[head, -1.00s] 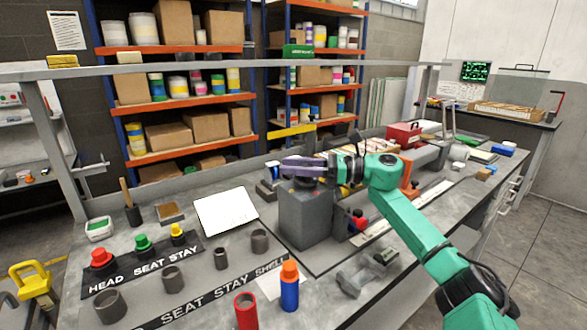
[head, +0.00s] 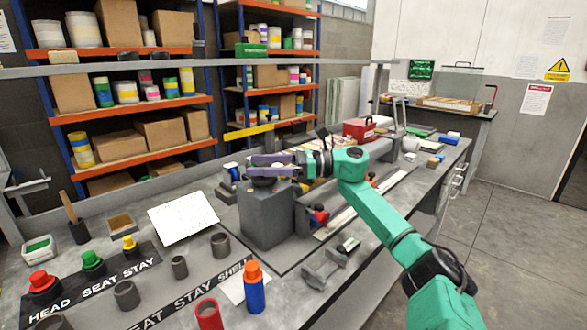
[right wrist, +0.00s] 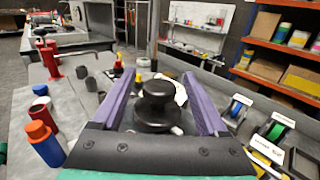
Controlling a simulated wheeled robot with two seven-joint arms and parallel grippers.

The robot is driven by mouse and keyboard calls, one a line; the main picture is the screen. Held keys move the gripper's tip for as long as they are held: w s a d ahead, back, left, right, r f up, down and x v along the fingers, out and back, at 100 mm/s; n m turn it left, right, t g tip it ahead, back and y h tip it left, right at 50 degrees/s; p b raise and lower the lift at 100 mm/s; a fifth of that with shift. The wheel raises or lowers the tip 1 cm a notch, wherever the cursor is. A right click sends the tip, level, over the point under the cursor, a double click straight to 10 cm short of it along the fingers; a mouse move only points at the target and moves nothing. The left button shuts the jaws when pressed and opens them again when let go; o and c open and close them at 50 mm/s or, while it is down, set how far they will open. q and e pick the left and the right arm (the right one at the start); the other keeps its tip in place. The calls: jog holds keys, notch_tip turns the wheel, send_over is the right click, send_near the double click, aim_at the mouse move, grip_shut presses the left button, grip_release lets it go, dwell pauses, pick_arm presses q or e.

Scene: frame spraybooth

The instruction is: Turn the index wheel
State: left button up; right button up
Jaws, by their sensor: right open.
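The index wheel (right wrist: 157,105), a black knob with stacked round tiers, sits between the two purple fingers of my right gripper (right wrist: 155,85) in the right wrist view. The fingers stand apart on either side of it, with a visible gap. In the head view my right gripper (head: 268,170) is at the top of a grey block (head: 266,215), and its fingers mostly hide the wheel there. My left gripper is not in view.
A white sheet (head: 183,218) lies left of the block. Red, green and yellow plugs (head: 92,260) and several grey cups stand at the front left. A blue-orange cylinder (head: 253,287) and a red one (head: 208,314) stand near the front edge. A red box (head: 358,129) is behind.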

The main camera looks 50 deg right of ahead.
jog(key=b+v, duration=0.3)
jog(key=v, duration=0.9)
